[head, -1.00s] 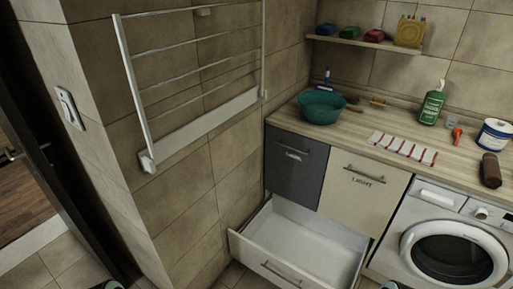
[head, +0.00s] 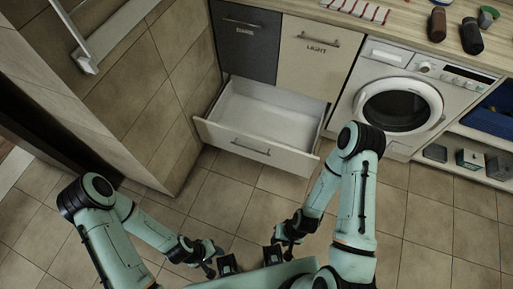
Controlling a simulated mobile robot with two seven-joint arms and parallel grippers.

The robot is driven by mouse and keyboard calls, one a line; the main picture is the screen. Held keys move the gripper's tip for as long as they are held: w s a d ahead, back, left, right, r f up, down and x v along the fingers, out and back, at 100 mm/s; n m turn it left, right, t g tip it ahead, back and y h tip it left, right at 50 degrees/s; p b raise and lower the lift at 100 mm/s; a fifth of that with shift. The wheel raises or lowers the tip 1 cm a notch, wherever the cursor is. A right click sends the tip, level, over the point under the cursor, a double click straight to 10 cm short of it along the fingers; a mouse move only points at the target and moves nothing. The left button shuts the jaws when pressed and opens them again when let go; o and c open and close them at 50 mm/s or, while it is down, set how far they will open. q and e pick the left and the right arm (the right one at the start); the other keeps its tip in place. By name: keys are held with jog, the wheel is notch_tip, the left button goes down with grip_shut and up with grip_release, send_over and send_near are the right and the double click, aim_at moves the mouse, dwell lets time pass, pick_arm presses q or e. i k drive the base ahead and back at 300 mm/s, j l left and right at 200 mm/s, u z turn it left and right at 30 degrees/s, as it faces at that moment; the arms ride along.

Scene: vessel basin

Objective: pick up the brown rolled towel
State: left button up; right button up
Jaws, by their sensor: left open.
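The brown rolled towel (head: 437,24) stands out as a brown cylinder on the wooden counter at the top right of the head view, above the washing machine. A dark roll (head: 471,36) lies just right of it, apart from it. My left gripper (head: 228,265) is at the bottom centre, low in front of my body, open and far from the towel. My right gripper (head: 273,257) is beside it, also far from the towel; its fingers are too small and dark to tell their state.
An open, empty white drawer (head: 261,112) juts out below the dark and light cabinet fronts. The washing machine (head: 396,98) is right of it, with a low shelf holding several small boxes (head: 470,159) further right. A striped cloth (head: 362,8) lies on the counter. The tiled floor is clear.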

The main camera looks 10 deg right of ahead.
aim_at(438, 30)
jog(key=z, duration=1.75)
jog(key=u, duration=0.8)
jog(key=i+l+u, duration=0.1)
jog(key=l+u, duration=0.15)
jog(key=u, duration=0.15)
jog(key=l+u, duration=0.35)
jog(key=i+l+u, duration=0.1)
jog(key=u, duration=0.3)
jog(key=l+u, duration=0.3)
jog(key=l, duration=0.25)
jog(key=k+l+u, duration=0.25)
jog(key=l, duration=0.6)
jog(key=k+l+u, duration=0.15)
jog(key=l, duration=0.55)
jog(key=k+u, duration=0.05)
